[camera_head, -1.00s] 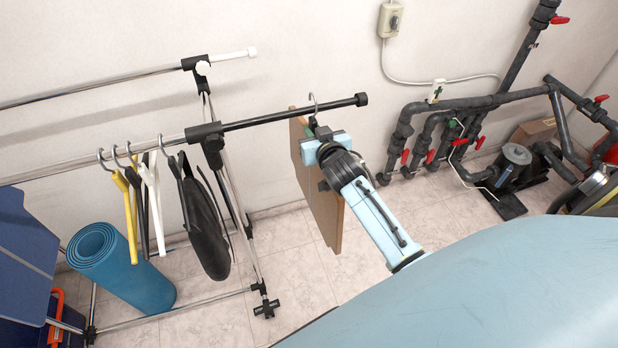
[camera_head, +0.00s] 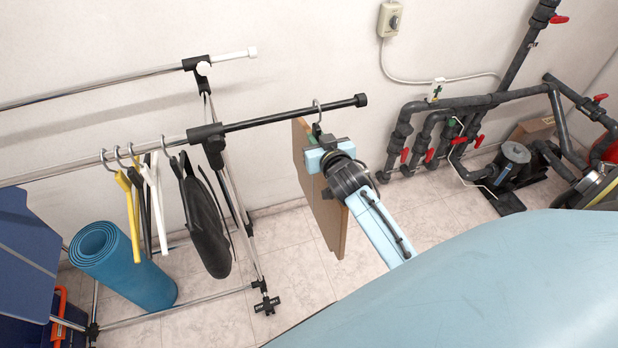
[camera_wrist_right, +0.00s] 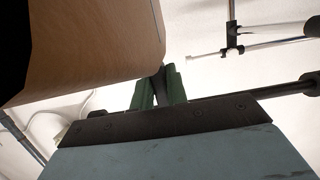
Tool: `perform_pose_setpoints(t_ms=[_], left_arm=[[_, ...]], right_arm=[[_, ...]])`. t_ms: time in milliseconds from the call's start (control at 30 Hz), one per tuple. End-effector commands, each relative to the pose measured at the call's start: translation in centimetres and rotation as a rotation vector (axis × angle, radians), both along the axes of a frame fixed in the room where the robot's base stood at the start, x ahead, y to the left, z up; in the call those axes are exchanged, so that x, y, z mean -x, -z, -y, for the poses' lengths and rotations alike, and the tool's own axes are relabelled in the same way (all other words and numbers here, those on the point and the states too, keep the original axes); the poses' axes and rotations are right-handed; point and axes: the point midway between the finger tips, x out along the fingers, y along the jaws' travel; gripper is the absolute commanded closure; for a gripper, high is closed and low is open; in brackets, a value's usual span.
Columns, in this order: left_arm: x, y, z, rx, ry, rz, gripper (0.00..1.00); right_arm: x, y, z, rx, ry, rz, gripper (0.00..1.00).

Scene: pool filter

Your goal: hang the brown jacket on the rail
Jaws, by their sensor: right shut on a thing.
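The brown jacket (camera_head: 318,190) hangs upright below the right end of the rail (camera_head: 290,115). Its hanger hook (camera_head: 317,108) is at the black end section of the rail and appears to loop over it; whether it bears on the rail I cannot tell. My right gripper (camera_head: 322,146) is shut on the top of the jacket's hanger, just under the rail. In the right wrist view the gripper's green fingers (camera_wrist_right: 158,92) are close together around a dark piece, with the brown jacket (camera_wrist_right: 95,45) beside them. My left gripper is not in view.
A black garment (camera_head: 205,220) and several hangers (camera_head: 140,200) hang further left on the rail. Dark pipes with red valves (camera_head: 450,110) line the wall at right. The rail between the black garment and the jacket is clear.

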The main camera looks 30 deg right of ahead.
Motion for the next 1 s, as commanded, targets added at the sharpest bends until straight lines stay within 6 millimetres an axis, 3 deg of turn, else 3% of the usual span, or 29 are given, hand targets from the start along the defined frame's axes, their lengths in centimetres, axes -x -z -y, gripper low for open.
perform_pose_setpoints(t_ms=[633,1000], left_arm=[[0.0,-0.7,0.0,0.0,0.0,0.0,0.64],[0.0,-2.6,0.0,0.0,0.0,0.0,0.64]], right_arm=[[1.2,-0.2,-0.3,0.001,-0.001,0.004,1.0],[5.8,-0.3,-1.2,0.0,0.0,0.002,1.0]])
